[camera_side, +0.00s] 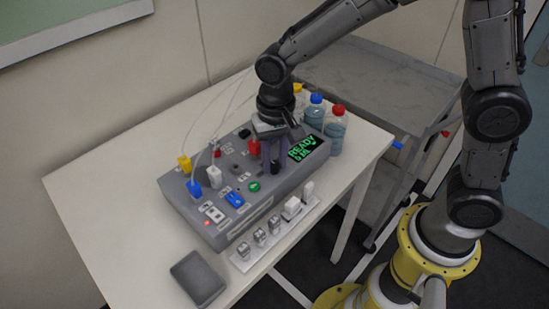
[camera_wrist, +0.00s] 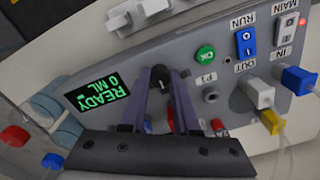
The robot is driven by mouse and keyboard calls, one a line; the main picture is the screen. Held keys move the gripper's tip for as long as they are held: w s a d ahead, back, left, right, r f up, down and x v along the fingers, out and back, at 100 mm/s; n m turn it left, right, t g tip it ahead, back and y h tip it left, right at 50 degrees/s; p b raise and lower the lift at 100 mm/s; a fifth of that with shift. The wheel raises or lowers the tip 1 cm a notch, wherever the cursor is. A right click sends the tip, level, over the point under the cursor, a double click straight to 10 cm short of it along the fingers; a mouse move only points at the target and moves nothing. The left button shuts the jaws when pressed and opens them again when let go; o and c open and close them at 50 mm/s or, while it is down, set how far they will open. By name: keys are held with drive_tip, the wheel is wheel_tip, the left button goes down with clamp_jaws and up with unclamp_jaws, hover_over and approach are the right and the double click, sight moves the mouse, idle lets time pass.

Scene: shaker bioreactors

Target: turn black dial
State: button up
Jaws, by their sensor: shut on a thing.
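The black dial (camera_wrist: 160,78) is on the top face of the grey control box, between the green display and the green OK button. In the wrist view my gripper (camera_wrist: 161,82) has both fingertips at the dial, one on each side, shut on it. The grey control box (camera_side: 190,208) lies on the white table. Its display (camera_side: 308,147) reads READY and 0 ML in the wrist view.
Bottles with blue (camera_side: 316,99) and red (camera_side: 338,109) caps stand behind the display. Yellow (camera_side: 184,164), blue (camera_side: 194,188) and white (camera_side: 214,177) plugs with thin tubes rise from the box. A white rack (camera_side: 269,246) lies in front. The table's left side (camera_side: 90,190) is clear.

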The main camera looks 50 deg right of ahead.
sight(275, 163)
drive_tip(key=shift+n, duration=0.3)
clamp_jaws()
drive_tip(key=n, duration=1.1)
drive_tip(key=shift+w+r, duration=0.1)
drive_tip(key=shift+n, duration=0.3)
drive_tip(key=o, duration=0.9)
unclamp_jaws()
wheel_tip(275, 163, up, 14)
